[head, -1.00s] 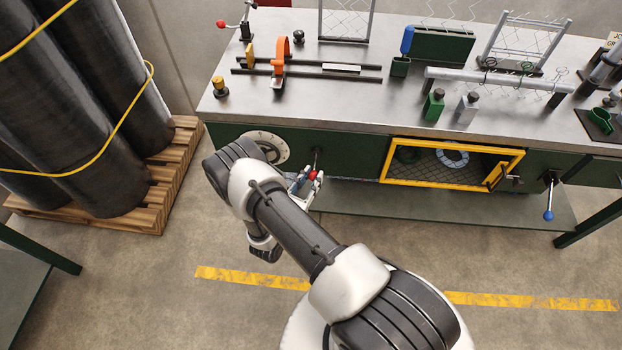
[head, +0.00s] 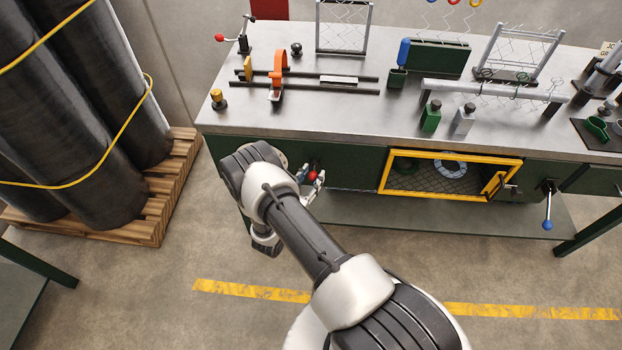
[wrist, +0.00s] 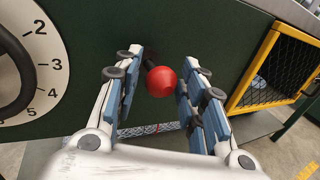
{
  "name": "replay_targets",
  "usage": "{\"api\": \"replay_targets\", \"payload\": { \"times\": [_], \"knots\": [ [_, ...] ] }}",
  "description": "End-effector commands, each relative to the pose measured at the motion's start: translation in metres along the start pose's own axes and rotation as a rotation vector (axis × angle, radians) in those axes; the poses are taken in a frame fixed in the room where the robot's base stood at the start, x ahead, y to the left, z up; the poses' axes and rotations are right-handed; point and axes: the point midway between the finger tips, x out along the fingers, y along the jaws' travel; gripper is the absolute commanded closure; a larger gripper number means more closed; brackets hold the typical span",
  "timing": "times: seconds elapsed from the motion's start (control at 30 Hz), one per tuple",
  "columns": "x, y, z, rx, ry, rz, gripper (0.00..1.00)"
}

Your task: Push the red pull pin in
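The red pull pin (wrist: 161,81) has a round red knob on a dark stem at the green front panel of the bench. In the wrist view the knob sits between the two fingers of my gripper (wrist: 156,92). The fingers are spread with a visible gap on each side of the knob, so my gripper is open and holds nothing. The red knob also shows in the head view (head: 312,176), beside my gripper (head: 310,178). The panel hole around the stem is too small and dark to make out.
A white numbered dial (wrist: 42,60) is left of the pin. A yellow-framed mesh door (wrist: 278,70) is to its right. The workbench top (head: 300,110) carries several fixtures. A lower shelf (head: 430,212) runs below. Black rolls on a wooden pallet (head: 150,205) stand at the left.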

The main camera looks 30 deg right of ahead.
Motion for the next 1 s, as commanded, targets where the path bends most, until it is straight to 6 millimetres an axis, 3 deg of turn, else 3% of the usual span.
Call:
{"api": "replay_targets", "payload": {
  "times": [0.47, 1.0],
  "knots": [
    [-0.007, 0.001, -0.001, -0.002, 0.001, 0.003, 0.55],
    [-0.106, 0.001, -0.001, -0.002, 0.001, 0.004, 0.55]
  ]
}}
